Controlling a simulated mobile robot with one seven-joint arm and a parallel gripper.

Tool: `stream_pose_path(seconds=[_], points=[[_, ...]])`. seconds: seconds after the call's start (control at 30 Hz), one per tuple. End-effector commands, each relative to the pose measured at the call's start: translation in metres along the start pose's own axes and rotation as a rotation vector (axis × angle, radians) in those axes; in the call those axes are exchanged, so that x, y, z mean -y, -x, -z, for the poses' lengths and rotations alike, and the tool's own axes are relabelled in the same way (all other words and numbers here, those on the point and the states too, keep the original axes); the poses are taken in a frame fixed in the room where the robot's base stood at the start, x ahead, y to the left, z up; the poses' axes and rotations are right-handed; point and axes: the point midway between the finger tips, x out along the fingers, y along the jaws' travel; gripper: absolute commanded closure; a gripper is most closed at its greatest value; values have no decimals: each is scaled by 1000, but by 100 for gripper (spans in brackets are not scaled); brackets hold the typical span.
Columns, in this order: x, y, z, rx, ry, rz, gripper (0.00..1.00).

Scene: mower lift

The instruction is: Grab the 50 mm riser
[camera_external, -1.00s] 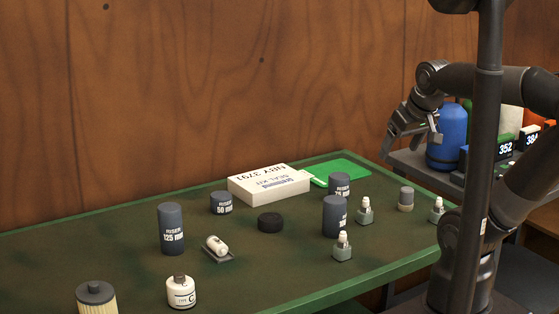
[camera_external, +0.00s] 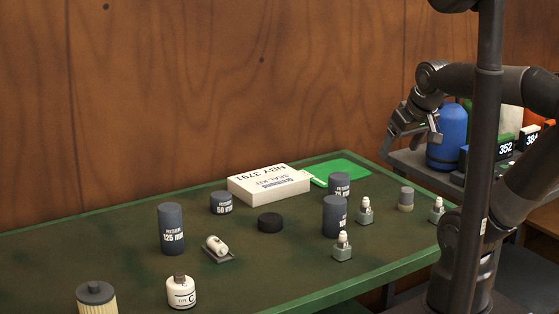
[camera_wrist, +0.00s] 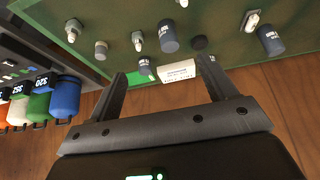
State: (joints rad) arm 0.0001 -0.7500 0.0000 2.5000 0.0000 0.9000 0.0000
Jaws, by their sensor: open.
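The 50 mm riser (camera_external: 221,203) is a short dark grey cylinder with a white label. It stands upright on the green bench, left of the white seal kit box (camera_external: 268,185), in the external view. My gripper (camera_external: 412,141) is open and empty, raised beyond the bench's right end, well apart from the riser. In the wrist view its two spread fingers (camera_wrist: 160,70) have nothing held between them.
Taller risers stand nearby: 125 mm (camera_external: 171,229), 100 mm (camera_external: 334,217) and 75 mm (camera_external: 339,185). A black puck (camera_external: 270,222) lies right of the 50 mm riser. A wooden wall (camera_external: 200,90) rises behind the bench. A blue bottle (camera_external: 447,138) stands beside my gripper.

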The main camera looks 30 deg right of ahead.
Motion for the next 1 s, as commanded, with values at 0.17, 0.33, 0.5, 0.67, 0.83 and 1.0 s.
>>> stream_pose_path(seconds=[0.17,0.33,0.5,0.67,0.83,1.0], points=[[0,0,0,0,0,0,19],[0,0,1,0,1,0,19],[3,-3,21,8,20,1,19],[12,-14,66,21,63,4,19],[24,-35,118,32,115,13,19],[40,-65,166,44,167,28,19]])
